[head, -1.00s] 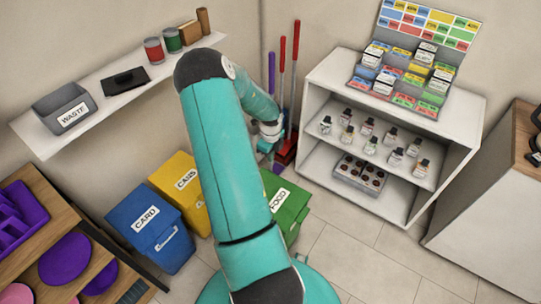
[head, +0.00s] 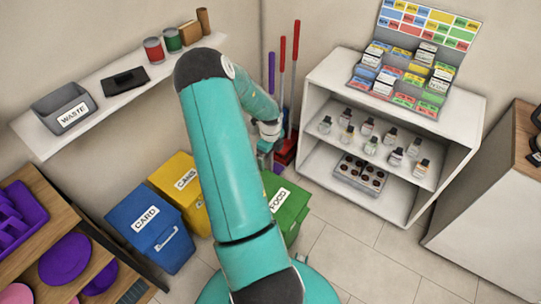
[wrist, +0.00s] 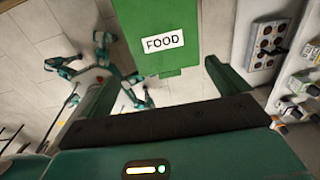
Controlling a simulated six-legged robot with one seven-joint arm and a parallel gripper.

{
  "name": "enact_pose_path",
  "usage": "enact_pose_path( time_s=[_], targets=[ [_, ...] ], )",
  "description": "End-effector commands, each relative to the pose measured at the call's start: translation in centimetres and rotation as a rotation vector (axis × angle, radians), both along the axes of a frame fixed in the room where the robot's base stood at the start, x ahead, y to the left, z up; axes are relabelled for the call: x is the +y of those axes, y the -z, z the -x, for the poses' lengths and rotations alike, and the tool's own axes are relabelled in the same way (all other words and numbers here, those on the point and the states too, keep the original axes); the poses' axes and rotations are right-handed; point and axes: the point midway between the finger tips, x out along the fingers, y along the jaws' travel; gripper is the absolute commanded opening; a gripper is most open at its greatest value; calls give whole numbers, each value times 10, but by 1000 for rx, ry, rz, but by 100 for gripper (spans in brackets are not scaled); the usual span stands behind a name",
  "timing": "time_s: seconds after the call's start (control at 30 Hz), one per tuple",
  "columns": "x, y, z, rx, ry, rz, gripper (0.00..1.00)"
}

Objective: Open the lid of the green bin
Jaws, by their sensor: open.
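The green bin (head: 290,207) with a white FOOD label stands on the floor, partly hidden behind my arm in the head view. Its lid looks shut. In the wrist view the green lid (wrist: 165,18) and FOOD label fill the top middle, with a small lip or handle along the near edge. My gripper (wrist: 163,88) is open and empty, one finger on each side of the picture below the lid. It seems apart from the lid. In the head view my gripper (head: 264,150) is above and behind the bin, small and partly hidden.
A yellow CANS bin (head: 180,180) and blue CARD bin (head: 150,227) stand to the left. Brooms and a red dustpan (head: 285,150) lean behind. A white shelf unit (head: 400,130) with bottles stands right. Floor (head: 350,255) is clear at front right.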

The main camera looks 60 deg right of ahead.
Motion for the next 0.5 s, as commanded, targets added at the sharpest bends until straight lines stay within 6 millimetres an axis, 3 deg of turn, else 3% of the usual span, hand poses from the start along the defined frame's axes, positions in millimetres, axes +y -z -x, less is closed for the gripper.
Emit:
enact_pose_path(
  time_s=[0.17,0.5],
  targets=[
    [0,-23,-1,-2,-1,3,100],
    [0,-98,-2,-3,-2,4,100]
  ],
)
